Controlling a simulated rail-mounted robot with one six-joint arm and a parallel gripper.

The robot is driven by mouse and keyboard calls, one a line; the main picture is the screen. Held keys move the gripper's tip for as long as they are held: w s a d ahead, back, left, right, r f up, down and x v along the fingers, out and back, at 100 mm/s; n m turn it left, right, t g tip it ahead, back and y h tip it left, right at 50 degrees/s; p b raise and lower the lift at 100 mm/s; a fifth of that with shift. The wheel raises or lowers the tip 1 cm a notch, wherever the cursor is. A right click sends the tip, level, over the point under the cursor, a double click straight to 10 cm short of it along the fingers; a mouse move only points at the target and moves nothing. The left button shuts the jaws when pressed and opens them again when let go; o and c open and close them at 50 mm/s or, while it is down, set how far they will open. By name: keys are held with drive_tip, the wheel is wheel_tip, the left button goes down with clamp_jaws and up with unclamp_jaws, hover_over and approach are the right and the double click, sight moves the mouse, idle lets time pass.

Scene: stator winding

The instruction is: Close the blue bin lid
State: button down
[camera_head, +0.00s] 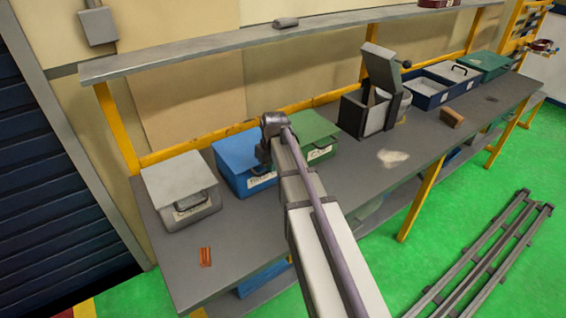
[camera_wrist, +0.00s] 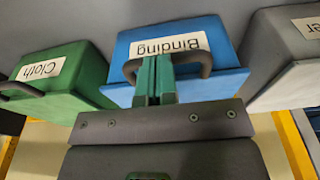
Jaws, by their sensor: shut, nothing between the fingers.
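The blue bin (camera_head: 249,182) stands on the grey bench, between a grey bin and a green bin. Its flat blue lid (camera_head: 234,150) lies over its top; a small gap cannot be ruled out. In the wrist view, which shows the bins upside down, the blue bin (camera_wrist: 124,50) has a white "Binding" label and a dark arched handle (camera_wrist: 206,65). My gripper (camera_wrist: 155,60) is shut and empty, its green fingertips at the handle in front of the label. Contact cannot be told. In the head view my arm hides the bin's right side.
The grey bin (camera_head: 180,185) stands left and the green bin (camera_head: 315,135) right, both close. An open grey box (camera_head: 370,100) with a raised lid stands farther right. A shelf (camera_head: 250,42) runs above. The bench's front left is mostly clear, with small orange pieces (camera_head: 206,257).

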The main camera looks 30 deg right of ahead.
drive_tip(key=shift+s+f, duration=0.25)
drive_tip(key=shift+f, duration=0.15)
drive_tip(key=shift+a, duration=0.1)
wheel_tip(320, 180, up, 14)
drive_tip(key=s+p, duration=0.2)
drive_tip(key=p, duration=1.2)
drive_tip(key=shift+s+d, duration=0.2)
drive_tip(key=shift+d, duration=0.1)
